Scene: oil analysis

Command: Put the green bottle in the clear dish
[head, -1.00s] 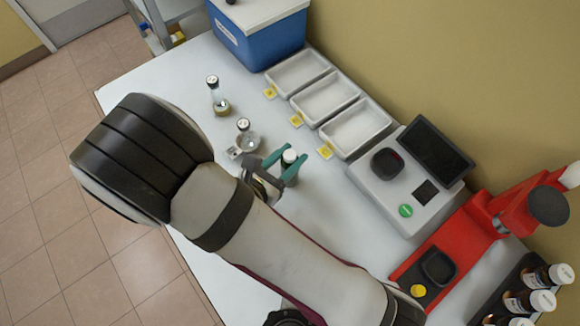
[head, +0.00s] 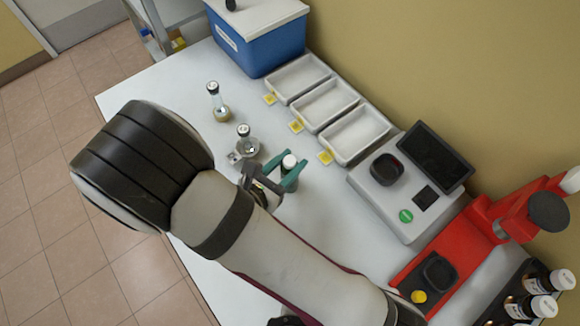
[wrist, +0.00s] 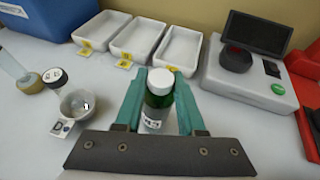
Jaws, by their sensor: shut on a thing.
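The green bottle (wrist: 157,102), with a white cap and a white label, stands upright between the teal fingers of my gripper (wrist: 160,100) in the wrist view. The fingers are shut on it. In the head view its white cap (head: 289,161) shows between the fingers and my arm hides much of the rest. I cannot tell whether its base touches the table. The clear dish (wrist: 80,105) lies to the left of the gripper in the wrist view, with a small tag in front. It also shows in the head view (head: 249,148), up and left of the gripper.
A dark-capped vial (head: 243,131) is at the clear dish. Another vial (head: 213,92) is by an amber dish (head: 222,114). White trays (head: 325,103), a blue box (head: 262,45), a grey instrument (head: 400,200) and a red device (head: 455,245) line the wall side.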

